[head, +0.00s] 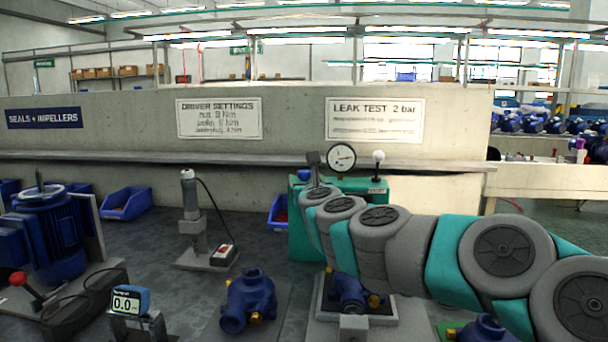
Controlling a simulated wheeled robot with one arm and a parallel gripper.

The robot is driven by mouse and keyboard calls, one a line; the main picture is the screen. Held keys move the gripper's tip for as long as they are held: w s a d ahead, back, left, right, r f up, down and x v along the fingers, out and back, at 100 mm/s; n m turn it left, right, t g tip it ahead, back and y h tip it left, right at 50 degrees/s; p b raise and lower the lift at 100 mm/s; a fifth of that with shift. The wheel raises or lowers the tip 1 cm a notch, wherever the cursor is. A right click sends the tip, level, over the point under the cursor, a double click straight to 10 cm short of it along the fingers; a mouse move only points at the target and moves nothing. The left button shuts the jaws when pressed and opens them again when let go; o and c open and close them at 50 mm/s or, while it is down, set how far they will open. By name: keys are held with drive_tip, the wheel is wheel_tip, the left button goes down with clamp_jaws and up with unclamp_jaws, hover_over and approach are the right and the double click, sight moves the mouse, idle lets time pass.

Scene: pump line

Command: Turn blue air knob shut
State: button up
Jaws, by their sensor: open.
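The green leak-test unit (298,232) stands at the bench's middle, with a round white-faced gauge (341,158) on top. A small blue part, which looks like the blue air knob (304,175), shows at the unit's upper left edge. My arm reaches in from the right and covers much of the unit's front. The dark end of my gripper (314,162) shows just right of the blue part. It is open, with its fingertips mostly hidden by my wrist. I cannot tell whether it touches the knob.
A white ball-topped lever (378,160) stands right of the gauge. A blue pump housing (350,292) sits in a fixture below my arm, and another (248,300) stands left of it. A grey hand tool on a stand (190,205) and a blue bin (126,204) are further left.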

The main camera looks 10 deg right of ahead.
sight(305, 177)
drive_tip(key=shift+w+d, duration=0.1)
drive_tip(key=shift+w, duration=2.3)
drive_tip(key=shift+c, duration=0.2)
clamp_jaws()
